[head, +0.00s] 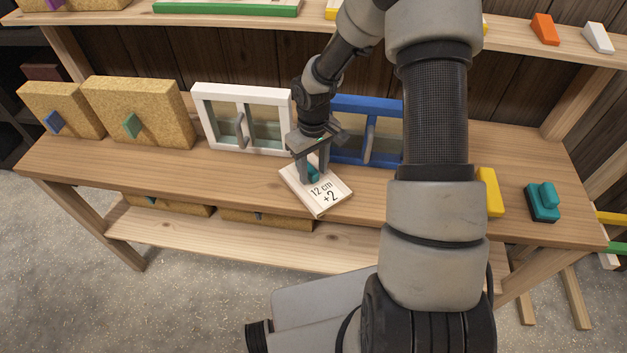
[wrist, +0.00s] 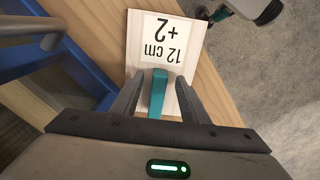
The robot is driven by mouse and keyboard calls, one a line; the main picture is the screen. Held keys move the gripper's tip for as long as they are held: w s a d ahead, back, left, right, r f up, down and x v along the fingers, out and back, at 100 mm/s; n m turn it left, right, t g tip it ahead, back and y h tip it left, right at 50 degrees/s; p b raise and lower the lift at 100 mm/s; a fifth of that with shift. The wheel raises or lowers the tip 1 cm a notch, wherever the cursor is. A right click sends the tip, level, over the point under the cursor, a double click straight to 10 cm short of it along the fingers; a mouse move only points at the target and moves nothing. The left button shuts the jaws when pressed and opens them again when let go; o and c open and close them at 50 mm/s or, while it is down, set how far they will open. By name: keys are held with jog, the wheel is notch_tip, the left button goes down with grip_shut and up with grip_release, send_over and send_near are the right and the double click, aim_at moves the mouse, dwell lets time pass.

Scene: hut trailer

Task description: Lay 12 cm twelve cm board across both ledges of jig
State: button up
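The 12 cm board (head: 323,201) is a pale slab marked "12 cm +2" with a teal grip on top. It is at the front edge of the workbench, and one corner reaches past that edge. I cannot tell whether it rests flat. In the wrist view the board (wrist: 136,45) shows its label upside down. My gripper (head: 312,176) points down over the board, with its fingers on either side of the teal grip (wrist: 157,94). In the wrist view a gap shows between the grip and each finger of my gripper (wrist: 158,88). I cannot make out the jig with its ledges.
A white frame (head: 203,118) and a blue frame (head: 365,105) with handles stand behind the board. Two cork blocks (head: 140,100) stand at the left. A yellow block (head: 490,192) and a teal block (head: 542,205) are at the right. A shelf (head: 225,22) runs above.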

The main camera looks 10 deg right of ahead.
grip_shut()
jog(key=shift+r, duration=0.15)
